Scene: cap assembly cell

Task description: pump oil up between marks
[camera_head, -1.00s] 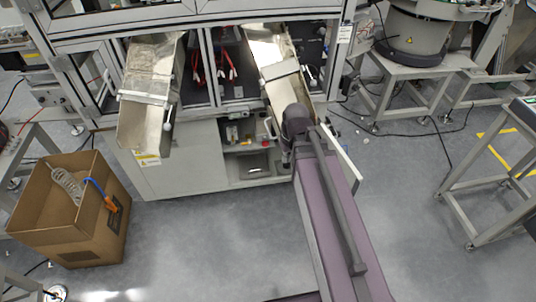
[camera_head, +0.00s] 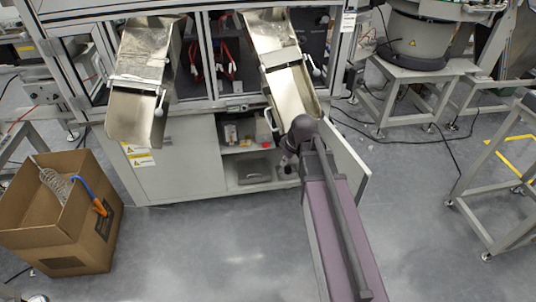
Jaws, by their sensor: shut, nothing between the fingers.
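The open lower cabinet (camera_head: 180,165) of the machine stands in the middle of the view. Its door (camera_head: 347,165) is swung out on the right, beyond my arm. My arm reaches from the bottom right to the cabinet opening. My gripper (camera_head: 286,166) is at the arm's far end, by the right side of the opening, pointing down and inward. It is small, dark and partly hidden by my own wrist, and it looks shut and empty. I cannot make out an oil pump, an oil level or any marks.
The cabinet's shelf holds a pale container (camera_head: 231,133) and a small red item (camera_head: 264,131); a grey box (camera_head: 253,172) sits below. Two metal chutes (camera_head: 137,110) (camera_head: 288,90) overhang the front. A cardboard box (camera_head: 85,245) stands at left. The floor between is clear.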

